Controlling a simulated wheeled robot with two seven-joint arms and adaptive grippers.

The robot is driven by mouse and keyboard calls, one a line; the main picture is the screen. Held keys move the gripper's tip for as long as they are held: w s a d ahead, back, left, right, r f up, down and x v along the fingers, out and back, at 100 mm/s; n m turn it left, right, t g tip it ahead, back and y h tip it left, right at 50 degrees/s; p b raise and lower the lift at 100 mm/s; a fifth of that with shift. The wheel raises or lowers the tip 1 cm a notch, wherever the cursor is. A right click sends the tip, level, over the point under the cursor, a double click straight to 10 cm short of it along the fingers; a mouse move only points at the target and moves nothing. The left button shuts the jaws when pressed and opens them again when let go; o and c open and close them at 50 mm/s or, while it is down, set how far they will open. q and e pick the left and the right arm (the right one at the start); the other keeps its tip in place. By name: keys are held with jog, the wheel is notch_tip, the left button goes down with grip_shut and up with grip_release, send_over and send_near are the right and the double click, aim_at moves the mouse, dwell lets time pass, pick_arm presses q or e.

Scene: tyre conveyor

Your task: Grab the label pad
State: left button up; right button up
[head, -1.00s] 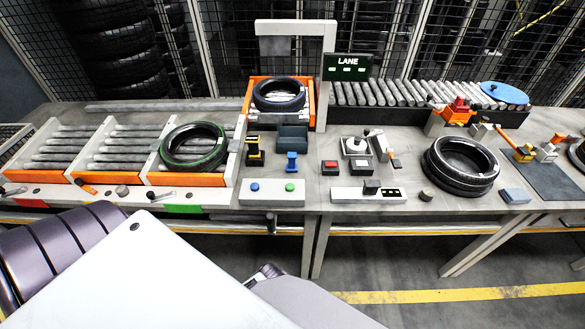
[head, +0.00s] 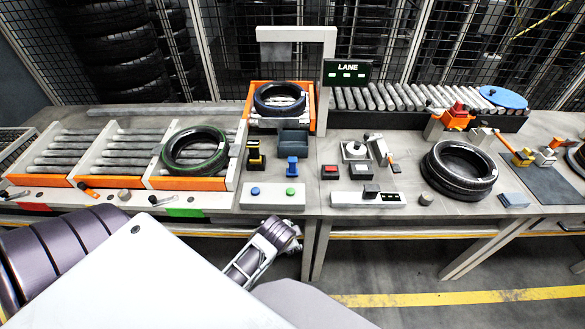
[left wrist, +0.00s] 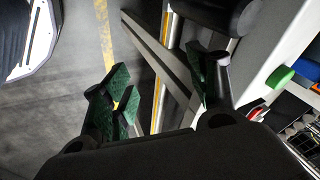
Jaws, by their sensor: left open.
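A small blue-grey block (head: 514,200), which looks like the label pad, lies flat near the front edge of the right table. I cannot read any marking on it. My left gripper (head: 284,233) is low in front of the table's front edge, below the two-button box, well left of the block. In the left wrist view its green-padded fingers (left wrist: 160,95) are apart with nothing between them. The block cannot be made out in that view. My right gripper is not in view.
A button box (head: 272,196) with blue and green buttons stands at the table edge above my left gripper. A black tyre (head: 459,171) lies just left of the block, and a dark mat (head: 549,184) lies to its right. Floor shows below the tables.

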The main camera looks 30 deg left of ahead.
pick_arm(q)
jog(key=w+a+r+m+t+y, duration=0.1)
jog(key=w+a+r+m, duration=0.1)
jog(key=m, duration=0.3)
jog(key=w+a+r+m+t+y, duration=0.1)
jog(key=w+a+r+m+t, duration=0.1)
jog(key=w+a+r+m, duration=0.1)
jog(key=w+a+r+m+t+y, duration=0.1)
jog(key=w+a+r+m+y, duration=0.1)
jog(key=w+r+m, duration=0.3)
jog(key=shift+w+a+r+m, duration=0.2)
jog(key=shift+w+m, duration=0.15)
jog(key=shift+m, duration=0.45)
jog(key=m, duration=0.1)
jog(key=w+r+m+t, duration=0.1)
jog(key=w+m+y, duration=0.1)
jog(key=m, duration=0.1)
jog(key=shift+w+a+r+t, duration=0.25)
jog(key=shift+a+r+t, duration=0.05)
jog(key=shift+a, duration=0.1)
jog(key=w+m, duration=0.1)
jog(key=m, duration=0.1)
jog(key=w+r+m, duration=0.1)
jog(key=shift+a+m+t+y, duration=0.15)
jog(key=shift+m+t+y, duration=0.25)
send_near(293, 159)
jog(key=shift+x, duration=2.1)
jog(key=shift+w+a, duration=0.2)
jog(key=shift+w, duration=0.1)
